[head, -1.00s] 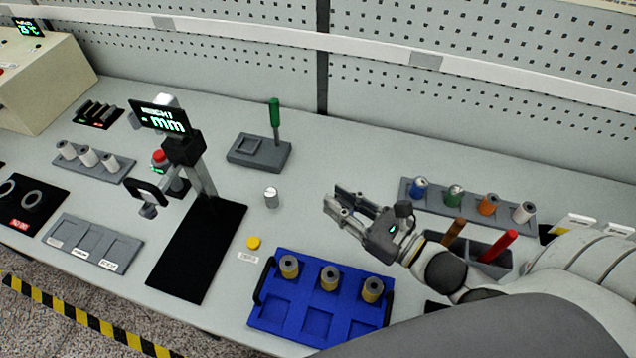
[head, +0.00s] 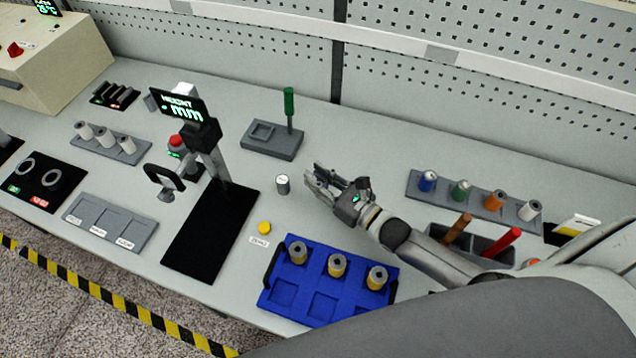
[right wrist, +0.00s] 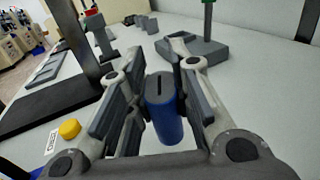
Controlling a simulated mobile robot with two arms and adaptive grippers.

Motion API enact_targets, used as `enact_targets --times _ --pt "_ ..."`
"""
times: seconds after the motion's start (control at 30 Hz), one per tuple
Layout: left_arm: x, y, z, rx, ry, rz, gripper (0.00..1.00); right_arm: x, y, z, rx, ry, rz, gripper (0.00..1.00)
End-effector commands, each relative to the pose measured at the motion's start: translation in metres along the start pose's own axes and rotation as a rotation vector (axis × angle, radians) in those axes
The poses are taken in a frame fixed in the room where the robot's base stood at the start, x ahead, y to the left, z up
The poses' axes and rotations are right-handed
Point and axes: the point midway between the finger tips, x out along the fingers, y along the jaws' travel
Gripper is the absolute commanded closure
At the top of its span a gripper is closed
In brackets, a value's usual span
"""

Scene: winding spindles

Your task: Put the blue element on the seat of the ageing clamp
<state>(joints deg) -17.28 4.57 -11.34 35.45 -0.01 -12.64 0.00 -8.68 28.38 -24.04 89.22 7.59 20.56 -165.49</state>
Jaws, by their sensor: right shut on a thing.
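The blue element (right wrist: 168,124) is a blue cylinder between the fingers of my right gripper (right wrist: 150,92) in the right wrist view. A dark grey slotted piece shows at its upper end. In the head view my right gripper (head: 318,178) is above the table, just right of a small silver cylinder, and the held element is hidden. The ageing clamp (head: 272,142) is a grey block with a square recessed seat (head: 262,132) and an upright green handle (head: 289,103). It stands behind and left of the gripper, apart from it; the seat looks empty. My left gripper is out of view.
The silver cylinder (head: 283,184) stands close to the gripper's tips. A blue tray (head: 325,308) with yellow spools and a yellow button (head: 264,228) are in front. A height gauge (head: 203,140) stands left. A rack (head: 470,203) of coloured spools is at right.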

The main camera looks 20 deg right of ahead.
Motion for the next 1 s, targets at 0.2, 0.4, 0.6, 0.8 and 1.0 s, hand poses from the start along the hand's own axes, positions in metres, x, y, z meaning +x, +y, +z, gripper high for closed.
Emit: enact_targets --times 0.2,0.4,0.6,0.8,1.0 --pt "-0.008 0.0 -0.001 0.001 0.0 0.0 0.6 0.003 -0.001 -0.02 0.0 0.003 -0.001 1.0" --pt "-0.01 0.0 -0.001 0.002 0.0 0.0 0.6 0.003 -0.001 -0.032 0.0 0.0 0.0 1.0" --pt "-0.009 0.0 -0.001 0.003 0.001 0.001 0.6 0.002 0.0 -0.033 0.0 0.0 0.0 1.0" --pt "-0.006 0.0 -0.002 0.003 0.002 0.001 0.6 0.002 -0.001 -0.037 0.0 0.001 0.0 0.78" --pt "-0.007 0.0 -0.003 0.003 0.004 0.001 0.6 0.002 -0.001 -0.036 0.0 0.001 0.0 0.58"
